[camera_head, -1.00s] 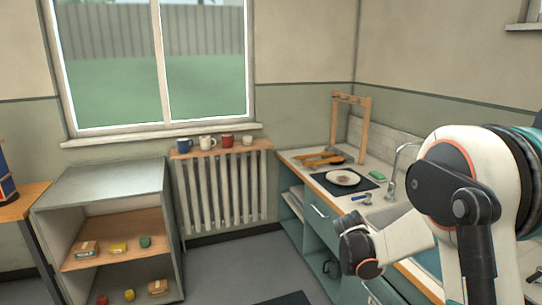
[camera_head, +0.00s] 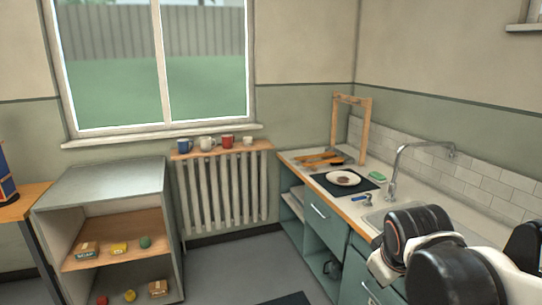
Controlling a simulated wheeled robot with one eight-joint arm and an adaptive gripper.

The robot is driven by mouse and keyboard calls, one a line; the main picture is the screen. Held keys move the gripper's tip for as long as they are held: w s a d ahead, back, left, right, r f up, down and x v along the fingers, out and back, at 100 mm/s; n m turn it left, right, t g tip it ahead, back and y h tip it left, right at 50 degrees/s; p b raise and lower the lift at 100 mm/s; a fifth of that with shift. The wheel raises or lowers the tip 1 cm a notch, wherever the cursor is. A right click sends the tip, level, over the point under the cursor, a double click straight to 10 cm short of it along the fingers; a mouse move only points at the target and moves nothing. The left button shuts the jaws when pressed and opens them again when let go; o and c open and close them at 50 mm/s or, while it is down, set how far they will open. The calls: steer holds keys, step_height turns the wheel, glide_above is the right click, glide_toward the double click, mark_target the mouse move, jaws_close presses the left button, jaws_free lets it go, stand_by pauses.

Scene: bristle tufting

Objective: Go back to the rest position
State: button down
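My arm (camera_head: 450,275) shows at the lower right of the head view, low in front of the counter and sink. It is white with black joints. My gripper's fingers cannot be made out in this view, so I cannot see whether it holds anything. The arm covers part of the counter's near end and part of the sink (camera_head: 378,219).
The counter along the right wall bears a plate (camera_head: 342,177) on a dark mat (camera_head: 369,184), a green sponge (camera_head: 377,176), a tap (camera_head: 394,180) and wooden utensils (camera_head: 318,160). Mugs (camera_head: 207,143) stand above the radiator (camera_head: 222,190). An open shelf unit (camera_head: 105,180) stands left.

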steer(key=s+a+m+t+y, duration=0.1)
steer(key=s+a+m, duration=0.2)
steer(key=s, duration=0.8)
steer(key=shift+a+f+m+y, duration=0.3)
steer(key=shift+f+m+y, duration=0.1)
steer(key=shift+m, duration=0.7)
